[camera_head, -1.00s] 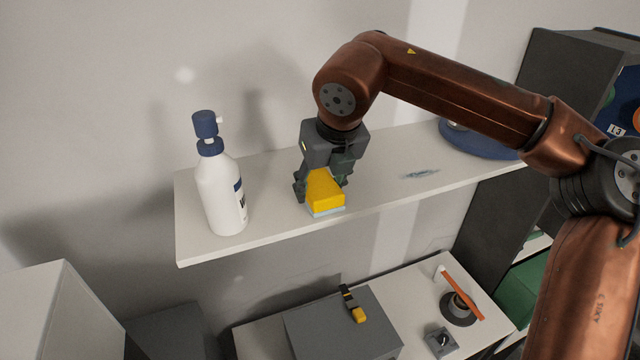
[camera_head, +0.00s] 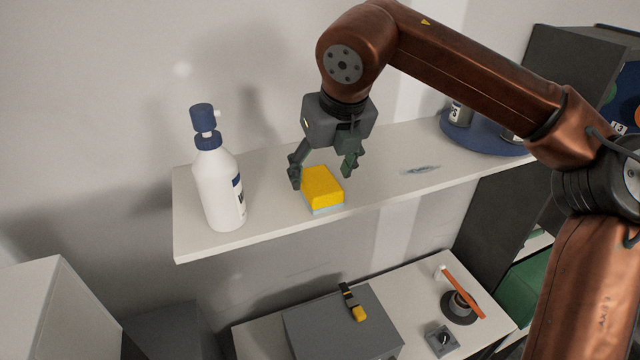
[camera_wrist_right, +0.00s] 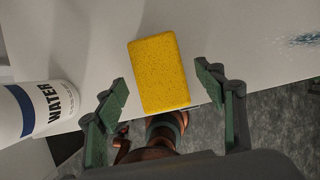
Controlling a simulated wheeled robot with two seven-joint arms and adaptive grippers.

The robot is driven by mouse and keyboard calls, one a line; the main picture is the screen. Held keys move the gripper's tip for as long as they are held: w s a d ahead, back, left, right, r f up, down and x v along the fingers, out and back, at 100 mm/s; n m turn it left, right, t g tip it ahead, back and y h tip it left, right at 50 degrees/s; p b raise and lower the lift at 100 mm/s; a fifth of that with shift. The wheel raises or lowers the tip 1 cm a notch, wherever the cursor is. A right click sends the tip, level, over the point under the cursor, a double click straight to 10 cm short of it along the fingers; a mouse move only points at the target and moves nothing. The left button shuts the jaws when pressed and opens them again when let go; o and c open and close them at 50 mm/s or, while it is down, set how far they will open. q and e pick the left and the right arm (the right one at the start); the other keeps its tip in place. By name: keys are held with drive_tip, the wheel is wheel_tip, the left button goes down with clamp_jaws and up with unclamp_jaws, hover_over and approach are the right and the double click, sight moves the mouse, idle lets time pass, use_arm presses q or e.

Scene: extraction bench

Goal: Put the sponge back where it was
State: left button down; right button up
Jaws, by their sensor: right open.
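The yellow sponge (camera_head: 323,186) with a pale blue underside rests on the white shelf (camera_head: 275,220), near its front edge and right of the bottle. My right gripper (camera_head: 323,176) is open and empty just above and behind the sponge, its fingers apart from it. In the right wrist view the sponge (camera_wrist_right: 159,73) lies flat, beyond and between the two open fingertips (camera_wrist_right: 163,88). My left gripper is in neither view.
A white spray bottle labelled WATER (camera_head: 219,187) stands at the shelf's left end. A blue-grey smudge (camera_head: 421,170) marks the shelf on the right. A blue round tray (camera_head: 480,138) holds containers farther right. A lower bench (camera_head: 262,340) carries a grey box (camera_head: 340,325).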

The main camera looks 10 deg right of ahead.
drive_tip(key=b+v, duration=0.1)
drive_tip(key=v, duration=0.7)
drive_tip(key=shift+r, duration=0.25)
drive_tip(key=shift+f, duration=0.1)
idle(0.9)
